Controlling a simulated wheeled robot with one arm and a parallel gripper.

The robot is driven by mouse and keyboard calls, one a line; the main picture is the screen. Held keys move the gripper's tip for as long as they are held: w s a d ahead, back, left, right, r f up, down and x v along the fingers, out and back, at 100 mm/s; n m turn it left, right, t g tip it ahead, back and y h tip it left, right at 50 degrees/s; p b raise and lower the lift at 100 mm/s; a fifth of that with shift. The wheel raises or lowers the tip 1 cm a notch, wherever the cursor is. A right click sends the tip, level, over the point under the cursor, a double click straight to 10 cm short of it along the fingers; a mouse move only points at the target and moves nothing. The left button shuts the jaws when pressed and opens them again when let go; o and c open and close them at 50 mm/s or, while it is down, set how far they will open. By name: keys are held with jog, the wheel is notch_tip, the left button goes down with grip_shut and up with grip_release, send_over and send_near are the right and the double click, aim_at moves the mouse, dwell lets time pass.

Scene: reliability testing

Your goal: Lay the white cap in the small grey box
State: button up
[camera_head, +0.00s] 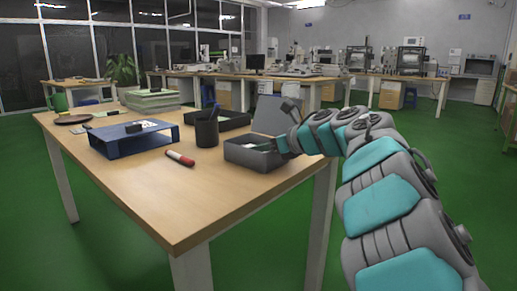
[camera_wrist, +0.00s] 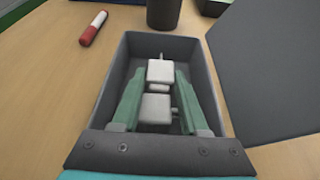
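The small grey box (camera_head: 252,154) stands open near the right edge of the wooden table, and its walls fill the middle of the wrist view (camera_wrist: 118,75). My gripper (camera_wrist: 161,74) reaches down into it, its two green fingers well apart. A white blocky piece (camera_wrist: 160,71), which looks like the white cap, lies between the fingertips, very near both. A second white block (camera_wrist: 155,109) shows closer to the wrist; I cannot tell whether the two are joined. Whether the fingers press on the white piece is unclear. In the head view the box wall and arm hide the fingertips.
A dark pen cup (camera_head: 207,130) stands just left of the box, and a red-and-white marker (camera_head: 180,158) lies in front. A grey panel (camera_wrist: 272,70) is close on the right. A blue tray (camera_head: 135,142) is farther left. The table's front is clear.

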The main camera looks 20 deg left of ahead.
jog(key=o, duration=0.3)
notch_tip(320, 180, down, 2)
jog(key=shift+r+p, duration=0.25)
jog(key=shift+p, duration=0.2)
jog(key=v, duration=0.4)
jog(key=r+v, duration=0.1)
jog(key=v, duration=0.7)
jog(key=shift+w+r, duration=0.15)
jog(key=shift+r, duration=0.2)
jog(key=shift+a+r, duration=0.1)
